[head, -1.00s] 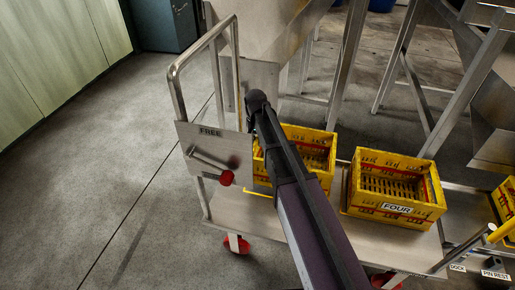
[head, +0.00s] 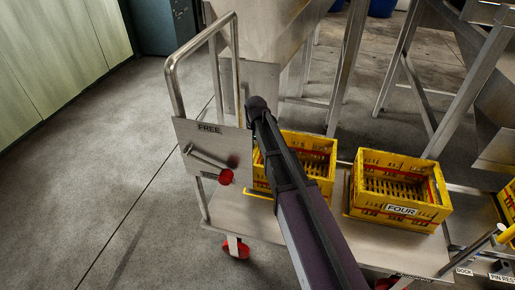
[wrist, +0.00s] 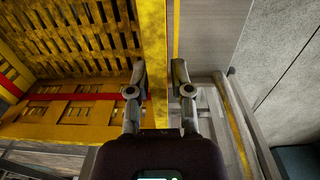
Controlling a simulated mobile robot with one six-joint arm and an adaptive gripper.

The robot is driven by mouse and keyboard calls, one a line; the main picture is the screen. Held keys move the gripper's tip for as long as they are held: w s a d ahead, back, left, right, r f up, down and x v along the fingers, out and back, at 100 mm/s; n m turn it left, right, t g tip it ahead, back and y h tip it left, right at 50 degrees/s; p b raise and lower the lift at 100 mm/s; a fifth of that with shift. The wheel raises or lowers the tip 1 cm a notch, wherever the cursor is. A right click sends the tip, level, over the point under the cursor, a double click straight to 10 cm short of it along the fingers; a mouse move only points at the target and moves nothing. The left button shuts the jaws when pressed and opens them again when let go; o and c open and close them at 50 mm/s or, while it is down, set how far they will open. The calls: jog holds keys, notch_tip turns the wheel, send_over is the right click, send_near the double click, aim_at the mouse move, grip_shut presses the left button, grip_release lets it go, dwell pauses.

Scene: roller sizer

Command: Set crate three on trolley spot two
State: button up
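A yellow crate (head: 316,150) is at the left part of the trolley deck (head: 240,212), partly hidden behind my arm. No number shows on it. My gripper (wrist: 159,75) has its fingers on either side of this crate's wall (wrist: 154,40) in the wrist view, close against it, and looks shut on it. In the head view the gripper is hidden behind my arm. The crate appears at deck level, but its underside contact is hidden. A yellow line (wrist: 177,30) on the deck runs beside the crate. A crate labelled FOUR (head: 398,190) stands to the right on the trolley.
The trolley's tall handle (head: 170,75) carries a FREE plate (head: 205,145) with a red-knobbed lever (head: 225,177). Metal machine legs (head: 345,70) stand behind the trolley. Another yellow crate (head: 507,200) shows at the right edge. The floor at left (head: 100,190) is clear.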

jog(key=shift+o, duration=0.3)
jog(key=shift+r, duration=0.2)
notch_tip(320, 180, up, 12)
jog(key=p, duration=1.2)
jog(key=shift+a, duration=0.15)
jog(key=shift+f, duration=0.1)
dwell(0.5)
jog(key=s+d+n, duration=0.1)
jog(key=s+d, duration=0.6)
jog(key=s, duration=0.3)
jog(key=s+d+n, duration=0.2)
jog(key=s+d, duration=0.5)
jog(key=s, duration=0.3)
jog(key=shift+s+n, duration=0.3)
notch_tip(320, 180, up, 32)
jog(key=p, duration=3.2)
